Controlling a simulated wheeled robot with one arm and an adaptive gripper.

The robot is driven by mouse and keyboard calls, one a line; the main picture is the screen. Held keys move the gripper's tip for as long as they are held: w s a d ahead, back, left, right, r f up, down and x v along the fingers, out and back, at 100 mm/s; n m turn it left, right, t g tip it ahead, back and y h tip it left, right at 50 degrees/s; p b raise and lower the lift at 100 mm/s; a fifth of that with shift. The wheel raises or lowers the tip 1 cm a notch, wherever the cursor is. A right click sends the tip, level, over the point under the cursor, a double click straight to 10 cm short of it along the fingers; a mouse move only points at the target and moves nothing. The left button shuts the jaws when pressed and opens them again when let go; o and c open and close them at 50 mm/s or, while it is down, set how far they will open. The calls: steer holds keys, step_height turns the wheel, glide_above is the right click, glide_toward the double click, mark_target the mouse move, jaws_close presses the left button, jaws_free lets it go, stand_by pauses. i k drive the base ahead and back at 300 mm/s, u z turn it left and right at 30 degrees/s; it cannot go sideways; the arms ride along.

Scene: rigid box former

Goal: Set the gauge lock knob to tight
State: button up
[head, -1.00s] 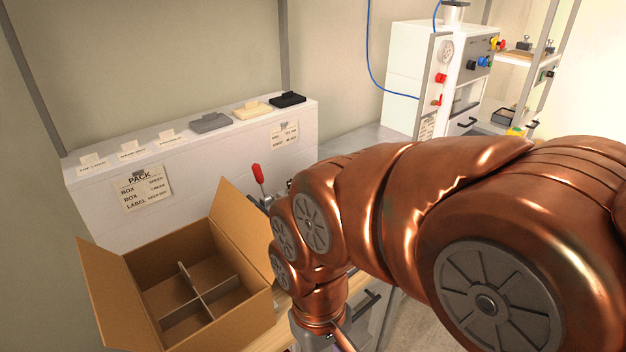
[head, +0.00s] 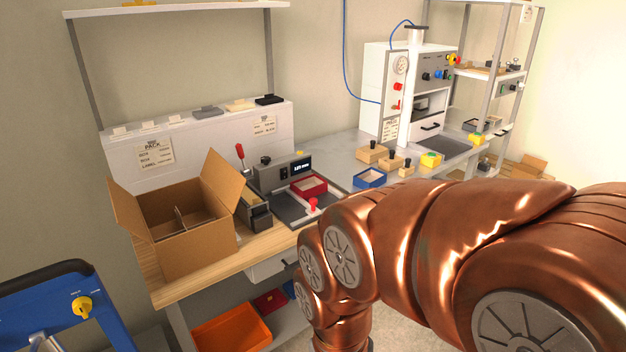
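A grey gauge unit (head: 284,174) with a lit display stands on the wooden bench, right of the open cardboard box. A black knob (head: 265,160) sits at its upper left and a small yellow part (head: 299,153) shows on its top. A red knob (head: 312,204) stands at the front of the dark plate before it. I cannot tell which is the gauge lock knob, nor read any setting. My copper arm comes in from the right and bends down in front of the bench. My gripper is below the picture edge.
The cardboard box (head: 187,238) with dividers stands at the bench's left. A red-handled clamp (head: 240,152) rises behind it. A red tray (head: 309,187) lies by the gauge, a blue tray (head: 369,178) farther right. A blue frame with a yellow knob (head: 83,306) is at lower left.

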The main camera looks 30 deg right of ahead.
mark_target(266, 159)
steer(key=z, duration=0.35)
steer(key=i, duration=0.85)
steer(key=z, duration=0.4)
